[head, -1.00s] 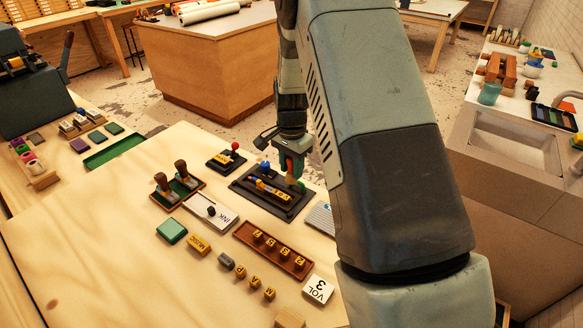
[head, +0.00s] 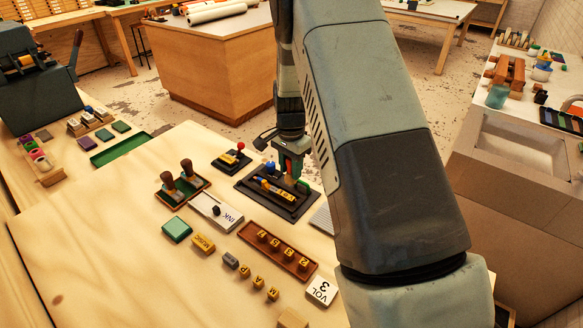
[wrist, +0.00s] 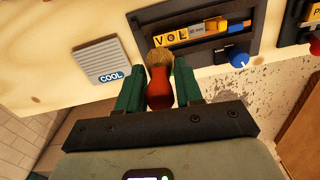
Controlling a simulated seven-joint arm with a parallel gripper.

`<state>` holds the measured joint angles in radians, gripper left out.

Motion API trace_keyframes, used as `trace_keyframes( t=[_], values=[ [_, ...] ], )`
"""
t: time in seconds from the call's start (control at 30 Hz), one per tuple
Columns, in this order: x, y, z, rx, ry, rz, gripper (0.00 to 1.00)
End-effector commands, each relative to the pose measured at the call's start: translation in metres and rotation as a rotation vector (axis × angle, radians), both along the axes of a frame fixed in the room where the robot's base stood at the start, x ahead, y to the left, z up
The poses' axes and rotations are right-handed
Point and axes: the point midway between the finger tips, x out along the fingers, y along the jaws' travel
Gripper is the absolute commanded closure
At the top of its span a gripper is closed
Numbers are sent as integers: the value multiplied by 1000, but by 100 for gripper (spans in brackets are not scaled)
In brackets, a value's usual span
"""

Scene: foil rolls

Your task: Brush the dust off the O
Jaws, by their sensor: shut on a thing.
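My gripper (wrist: 160,90) is shut on a brush (wrist: 159,86) with a red handle and tan bristles. In the wrist view the bristles point at the dark tray's near edge, just below the letter row. I cannot tell whether the bristles touch anything, and dust on the O is too small to make out. In the head view my gripper (head: 291,170) is over the back right part of the dark tray (head: 255,203), and the brush is mostly hidden.
The tray has a blue knob (wrist: 238,58). A grey ribbed COOL plate (wrist: 101,60) lies beside it. The table's left front is clear.

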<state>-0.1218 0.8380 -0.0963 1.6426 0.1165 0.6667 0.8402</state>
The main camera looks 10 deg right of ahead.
Motion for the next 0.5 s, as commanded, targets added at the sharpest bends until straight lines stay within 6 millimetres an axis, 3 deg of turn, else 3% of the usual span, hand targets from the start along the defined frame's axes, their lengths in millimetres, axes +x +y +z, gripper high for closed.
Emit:
trace_keyframes(
  t=[0.5],
  values=[
    [0, 0, -47, -1, 1, 0, 95]
  ],
)
